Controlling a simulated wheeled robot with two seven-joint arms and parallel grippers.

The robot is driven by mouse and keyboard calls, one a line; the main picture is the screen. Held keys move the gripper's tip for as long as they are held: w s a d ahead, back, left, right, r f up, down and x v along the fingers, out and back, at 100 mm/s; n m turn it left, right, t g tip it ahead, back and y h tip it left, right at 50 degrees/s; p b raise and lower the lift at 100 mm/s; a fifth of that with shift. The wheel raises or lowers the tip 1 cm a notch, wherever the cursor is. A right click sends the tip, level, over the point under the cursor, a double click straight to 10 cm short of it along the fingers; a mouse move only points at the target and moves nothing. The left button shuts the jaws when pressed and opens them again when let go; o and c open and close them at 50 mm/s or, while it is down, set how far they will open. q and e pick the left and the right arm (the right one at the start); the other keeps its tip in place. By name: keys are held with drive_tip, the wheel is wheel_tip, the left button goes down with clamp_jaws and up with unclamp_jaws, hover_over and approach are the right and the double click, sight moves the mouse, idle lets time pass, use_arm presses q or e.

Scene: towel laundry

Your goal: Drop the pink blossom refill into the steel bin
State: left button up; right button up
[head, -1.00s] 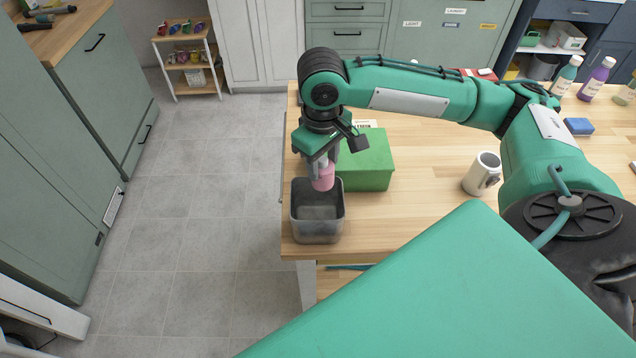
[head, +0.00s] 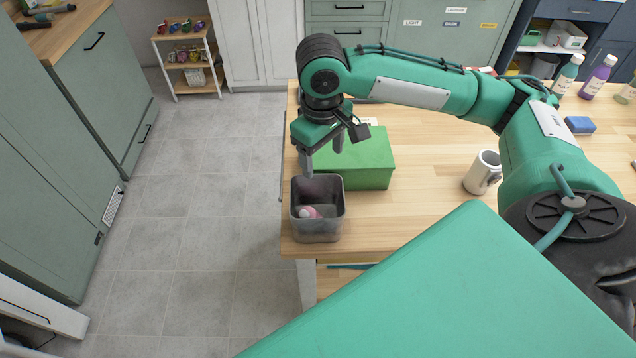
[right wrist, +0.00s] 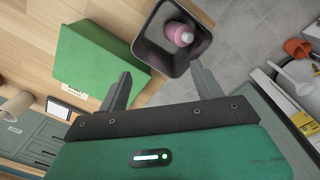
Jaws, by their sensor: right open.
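The pink blossom refill (head: 309,212), a small pink bottle with a pale cap, lies inside the steel bin (head: 318,232) at the near left corner of the wooden table. In the right wrist view the refill (right wrist: 179,34) rests on the floor of the dark grey bin (right wrist: 148,52). My right gripper (head: 322,158) is open and empty just above and behind the bin; in the right wrist view its two fingers (right wrist: 160,88) are spread wide. My left gripper is not in view.
A green box (head: 362,162) stands right behind the bin. A white mug (head: 483,172), a blue sponge (head: 580,125) and several bottles (head: 597,78) stand farther right on the table (head: 420,190). Floor lies open to the left.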

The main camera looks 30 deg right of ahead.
wheel_tip(320, 180, up, 12)
drive_tip(key=shift+a, duration=0.2)
idle(0.7)
